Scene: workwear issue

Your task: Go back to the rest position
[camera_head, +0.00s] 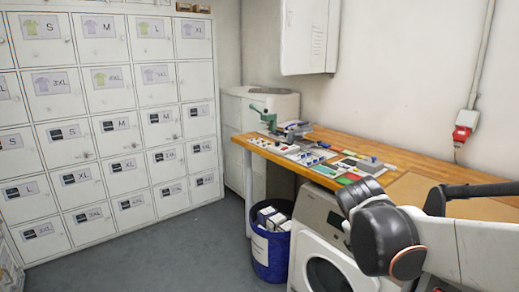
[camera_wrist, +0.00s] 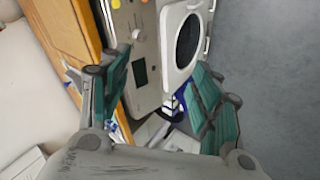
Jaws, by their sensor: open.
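My gripper (camera_wrist: 163,88) is open in the wrist view, with a teal-padded finger on each side and nothing between them. Beyond the fingers the wrist view shows the front of a washing machine (camera_wrist: 180,35), which stands apart from them. In the head view my arm reaches in from the right edge, in front of the wooden worktop and the washing machine (camera_head: 318,222). My gripper's fingers cannot be made out in the head view.
A wooden worktop (camera_head: 410,163) carries a green press (camera_head: 264,118) and small items. A blue bin (camera_head: 268,255) with white contents stands beside the washer. White lockers (camera_head: 105,110) with size labels fill the left. The grey floor (camera_head: 170,255) between is clear. A red-and-white socket (camera_head: 465,125) is on the wall.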

